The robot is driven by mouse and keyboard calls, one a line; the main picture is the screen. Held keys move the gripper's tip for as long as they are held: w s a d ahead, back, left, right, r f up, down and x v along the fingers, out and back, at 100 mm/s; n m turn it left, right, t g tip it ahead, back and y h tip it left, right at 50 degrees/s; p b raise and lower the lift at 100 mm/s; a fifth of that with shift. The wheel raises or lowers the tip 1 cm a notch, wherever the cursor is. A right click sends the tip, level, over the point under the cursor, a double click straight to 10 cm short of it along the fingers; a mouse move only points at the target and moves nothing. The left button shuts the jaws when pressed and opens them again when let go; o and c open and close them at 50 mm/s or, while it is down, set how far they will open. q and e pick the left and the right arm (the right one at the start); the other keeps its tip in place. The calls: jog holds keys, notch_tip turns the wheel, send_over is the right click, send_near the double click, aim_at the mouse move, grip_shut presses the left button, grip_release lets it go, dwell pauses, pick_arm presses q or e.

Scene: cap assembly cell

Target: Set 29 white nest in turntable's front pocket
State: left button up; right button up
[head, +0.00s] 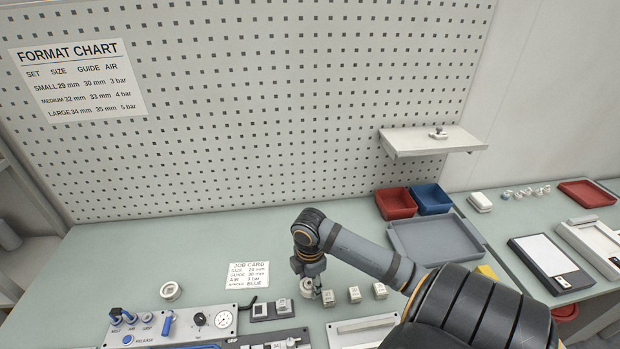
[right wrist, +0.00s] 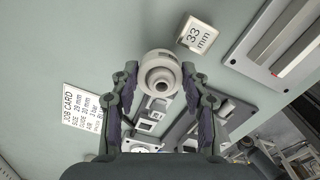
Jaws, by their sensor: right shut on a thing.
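My right gripper (head: 311,284) is low over the bench, right of the job card. It is shut on a white round nest (right wrist: 160,76), which sits between its fingertips (right wrist: 160,72). Part of this nest shows below the gripper in the head view (head: 306,288). No size mark is readable on it, and I cannot tell whether it touches the bench. Another white ring (head: 170,291) lies on the bench to the left. I cannot make out the turntable or its front pocket in either view. My left gripper is not in view.
White size blocks (head: 354,294) stand right of the gripper; one reads 33 mm in the right wrist view (right wrist: 197,36). The job card (head: 248,275) lies left. A control panel (head: 170,328) is at front left. A grey tray (head: 437,243) lies behind my right arm. The back-left bench is clear.

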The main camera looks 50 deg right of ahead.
jog(key=shift+f, duration=1.6)
jog(key=shift+f, duration=0.1)
jog(key=o, duration=0.9)
jog(key=shift+o, duration=0.2)
notch_tip(320, 180, up, 11)
jog(key=shift+d+p, duration=0.1)
jog(key=shift+p, duration=0.25)
jog(key=shift+r, duration=0.65)
